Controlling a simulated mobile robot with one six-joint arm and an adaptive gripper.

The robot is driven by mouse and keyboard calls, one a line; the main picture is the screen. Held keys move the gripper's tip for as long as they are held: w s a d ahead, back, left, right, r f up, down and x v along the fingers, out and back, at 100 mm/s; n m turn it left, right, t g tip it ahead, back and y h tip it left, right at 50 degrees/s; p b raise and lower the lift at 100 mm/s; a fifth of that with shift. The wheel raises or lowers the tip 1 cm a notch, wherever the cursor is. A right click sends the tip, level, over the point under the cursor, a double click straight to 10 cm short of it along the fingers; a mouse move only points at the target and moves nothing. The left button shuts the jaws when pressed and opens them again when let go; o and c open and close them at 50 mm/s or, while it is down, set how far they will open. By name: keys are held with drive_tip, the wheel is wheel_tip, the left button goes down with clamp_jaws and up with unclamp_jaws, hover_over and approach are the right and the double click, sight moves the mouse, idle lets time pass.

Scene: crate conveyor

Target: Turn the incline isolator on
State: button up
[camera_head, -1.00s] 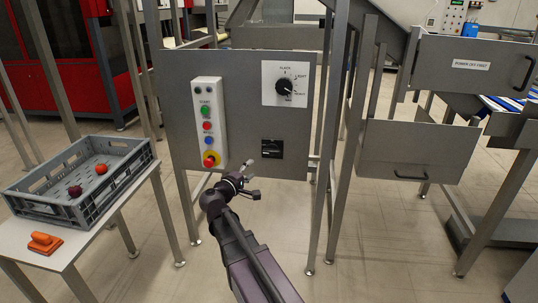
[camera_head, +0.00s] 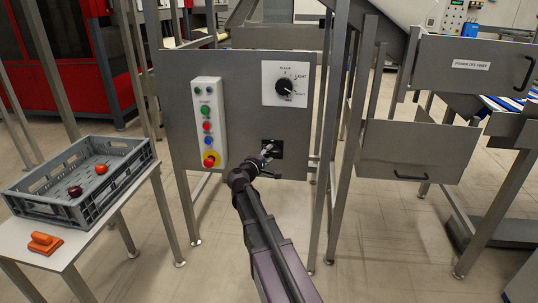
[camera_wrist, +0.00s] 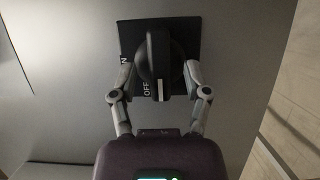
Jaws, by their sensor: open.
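The incline isolator is a black square plate (camera_head: 279,146) with a rotary knob, low on the right of the grey panel. My gripper (camera_head: 268,154) is in front of it and partly covers it. In the wrist view the isolator's black knob (camera_wrist: 156,58) stands between the two open fingers of my gripper (camera_wrist: 160,75), one on each side. A gap shows beside the knob; contact cannot be made out. The knob's white mark points down in the wrist view, beside the letters OFF. An N shows at the plate's left edge.
The grey panel (camera_head: 240,100) also carries a button box (camera_head: 208,120) and a white-plated selector dial (camera_head: 284,84). A frame post (camera_head: 327,150) stands right of the panel.

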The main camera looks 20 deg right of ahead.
drive_tip(key=shift+w+d, duration=0.15)
drive_tip(key=shift+d, duration=0.05)
clamp_jaws()
